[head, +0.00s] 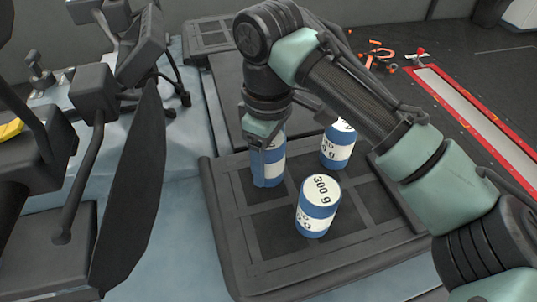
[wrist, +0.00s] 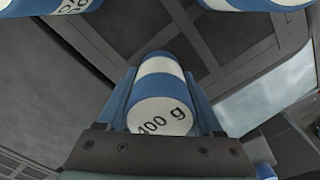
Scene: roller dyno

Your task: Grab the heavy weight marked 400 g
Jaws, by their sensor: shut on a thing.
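The 400 g weight is a blue and white cylinder with its label facing the camera in the wrist view (wrist: 162,88). My gripper (wrist: 161,80) is shut on it, with one finger along each side. In the head view the held weight (head: 269,170) is upright below my gripper (head: 266,138), which hides its top. I cannot tell whether its base touches the black tray (head: 238,232).
A 300 g weight (head: 318,205) stands on the tray to the front right of my gripper. Another blue and white weight (head: 338,147) stands behind it, partly hidden by my arm. Black exercise equipment (head: 130,190) rises on the left. A red-edged strip (head: 470,115) lies at right.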

